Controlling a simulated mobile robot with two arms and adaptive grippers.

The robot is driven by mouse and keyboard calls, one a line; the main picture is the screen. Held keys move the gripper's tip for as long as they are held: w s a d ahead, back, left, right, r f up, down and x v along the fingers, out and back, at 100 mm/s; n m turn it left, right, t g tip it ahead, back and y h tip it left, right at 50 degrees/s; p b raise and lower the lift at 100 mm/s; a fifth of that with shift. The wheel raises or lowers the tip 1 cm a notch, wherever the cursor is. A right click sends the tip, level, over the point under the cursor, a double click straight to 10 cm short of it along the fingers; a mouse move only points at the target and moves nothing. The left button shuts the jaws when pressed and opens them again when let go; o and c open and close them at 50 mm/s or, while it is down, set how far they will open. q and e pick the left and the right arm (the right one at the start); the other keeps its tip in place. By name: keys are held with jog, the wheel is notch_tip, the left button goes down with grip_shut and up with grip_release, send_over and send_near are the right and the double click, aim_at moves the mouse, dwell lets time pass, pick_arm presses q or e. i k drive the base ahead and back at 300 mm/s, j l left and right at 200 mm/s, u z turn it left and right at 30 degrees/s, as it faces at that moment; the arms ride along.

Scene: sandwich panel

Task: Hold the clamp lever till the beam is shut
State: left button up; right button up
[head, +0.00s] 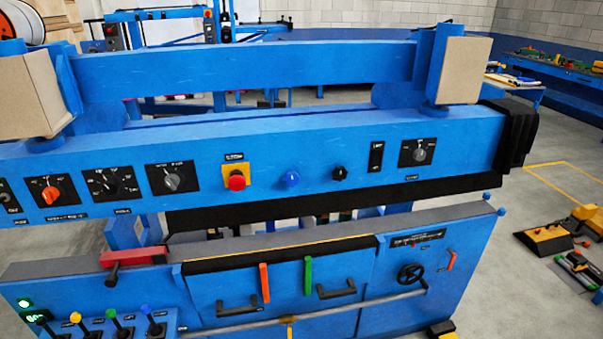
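A big blue machine fills the view. Its long blue beam (330,150) carries dials and buttons and spans the middle. A dark gap shows between the beam and the grey-topped lower bed (300,240). Neither of my grippers is in view.
A red block (132,257) sits on the bed's left end. A yellow-and-black pedal (545,239) lies on the floor at right, where some floor is clear.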

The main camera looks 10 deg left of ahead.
aim_at(145, 309)
jog(key=u, duration=1.35)
